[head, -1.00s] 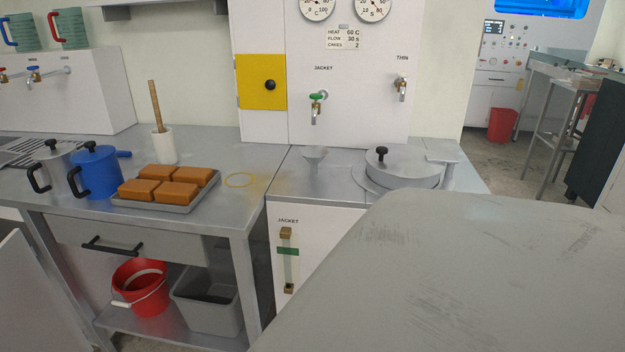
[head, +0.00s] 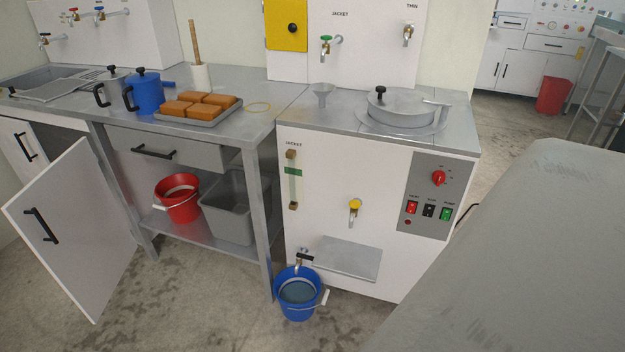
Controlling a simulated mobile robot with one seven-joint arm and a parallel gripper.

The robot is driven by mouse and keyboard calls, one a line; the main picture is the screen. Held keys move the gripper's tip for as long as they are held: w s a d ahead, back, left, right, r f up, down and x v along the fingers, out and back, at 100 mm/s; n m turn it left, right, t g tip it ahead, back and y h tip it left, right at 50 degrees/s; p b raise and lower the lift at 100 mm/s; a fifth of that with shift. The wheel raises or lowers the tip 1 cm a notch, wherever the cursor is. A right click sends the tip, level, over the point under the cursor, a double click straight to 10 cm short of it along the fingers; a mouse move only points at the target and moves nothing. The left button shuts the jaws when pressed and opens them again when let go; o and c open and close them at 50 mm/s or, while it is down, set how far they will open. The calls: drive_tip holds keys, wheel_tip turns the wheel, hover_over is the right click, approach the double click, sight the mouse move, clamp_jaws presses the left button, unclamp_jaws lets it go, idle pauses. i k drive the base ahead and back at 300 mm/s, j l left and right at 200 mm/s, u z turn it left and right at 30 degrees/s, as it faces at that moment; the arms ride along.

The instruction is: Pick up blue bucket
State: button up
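The blue bucket (head: 298,310) stands upright on the floor in the head view, at the lower front left corner of the white machine. It sits below a small tap (head: 303,259) near the machine's base. It has a pale handle hanging at its right side and what looks like liquid inside. My gripper is not in view, so its state does not show.
A grey surface (head: 530,250) fills the lower right. The white machine (head: 330,185) stands behind the bucket. A red bucket (head: 178,206) and a grey bin (head: 228,212) sit on the bench's lower shelf. An open cabinet door (head: 75,235) juts out at left. Floor in front is clear.

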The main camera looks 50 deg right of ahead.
sight(297, 295)
drive_tip(key=z, duration=1.15)
drive_tip(key=i+l+u, duration=0.2)
drive_tip(key=u, duration=0.2)
drive_tip(key=i+l+u, duration=0.15)
drive_tip(key=l+u, duration=0.3)
drive_tip(key=i+l+u, duration=0.1)
drive_tip(key=l+u, duration=0.15)
drive_tip(key=u, duration=0.15)
